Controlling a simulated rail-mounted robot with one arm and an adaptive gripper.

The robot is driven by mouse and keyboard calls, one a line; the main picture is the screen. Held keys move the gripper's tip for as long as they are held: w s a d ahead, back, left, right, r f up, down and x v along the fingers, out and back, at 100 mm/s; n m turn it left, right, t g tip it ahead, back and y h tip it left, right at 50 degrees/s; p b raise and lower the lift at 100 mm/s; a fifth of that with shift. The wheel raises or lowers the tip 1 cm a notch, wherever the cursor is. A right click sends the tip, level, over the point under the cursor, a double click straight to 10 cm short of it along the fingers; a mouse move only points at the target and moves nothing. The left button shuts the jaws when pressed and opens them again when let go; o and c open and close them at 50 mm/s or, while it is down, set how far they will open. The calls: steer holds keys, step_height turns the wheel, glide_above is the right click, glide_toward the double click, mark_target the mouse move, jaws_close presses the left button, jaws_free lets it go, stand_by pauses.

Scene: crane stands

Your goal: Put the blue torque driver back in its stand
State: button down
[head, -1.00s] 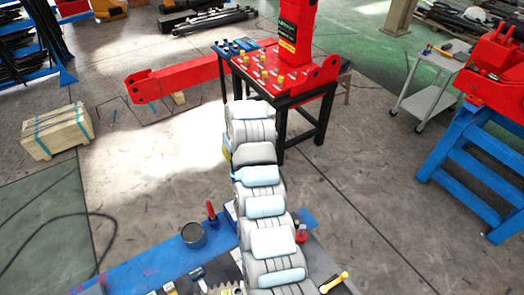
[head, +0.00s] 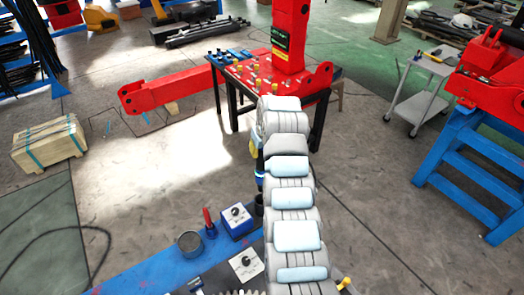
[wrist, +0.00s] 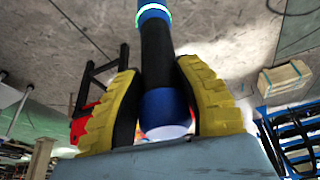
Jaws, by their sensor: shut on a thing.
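My gripper (wrist: 157,80) has its yellow ridged pads closed on both sides of the blue torque driver (wrist: 158,50) in the wrist view. The driver has a black middle, blue bands, a pale rounded end near the palm and a glowing green-white ring toward the far end. In the head view the driver (head: 260,180) hangs roughly upright beside my arm, above the blue bench, with my gripper (head: 254,148) at its top. My arm hides part of the bench.
On the blue bench (head: 150,262) are a dark round cup (head: 190,243), a red-handled tool (head: 209,222), a blue box with a dial (head: 236,220) and a white dial plate (head: 246,264). A wooden crate (head: 48,143) lies left.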

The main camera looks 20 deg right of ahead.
steer(key=shift+f+b, duration=1)
steer(key=shift+f, duration=1.8)
steer(key=shift+f+n+y+b, duration=0.1)
steer(key=shift+n+y+b, duration=0.3)
steer(key=shift+n+b, duration=0.95)
steer(key=shift+w+d+n+y+b, duration=0.1)
steer(key=shift+n+y+b, duration=0.2)
steer(key=shift+n+b, duration=0.8)
stand_by(0.5)
